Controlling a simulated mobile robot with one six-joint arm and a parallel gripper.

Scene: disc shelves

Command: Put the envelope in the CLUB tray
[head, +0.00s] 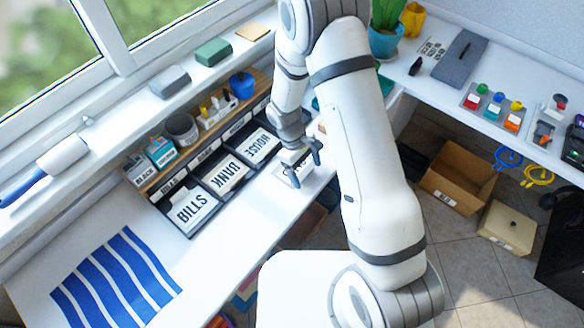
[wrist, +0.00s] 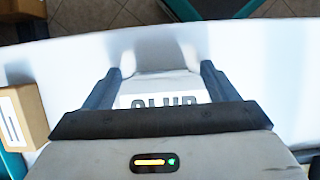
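The envelope (wrist: 162,86) is pale, with CLUB in dark letters on a white label, partly hidden by my gripper in the wrist view. In the head view the envelope (head: 292,178) lies on the white desk, right of the tray row. My gripper (head: 301,162) is over it, fingers apart. In the wrist view the fingers of my gripper (wrist: 160,74) stand on either side of it; I cannot tell whether they touch it. The row of dark trays shows cards reading BILLS (head: 191,209), DANK (head: 228,177) and HOUSE (head: 260,146). I cannot make out a CLUB tray.
A wooden ledge (head: 172,170) behind the trays holds small boxes, a grey cup (head: 182,128) and a blue pot (head: 242,85). A blue-striped sheet (head: 118,280) lies on the near desk. A cardboard box (wrist: 22,115) is at the left edge of the wrist view.

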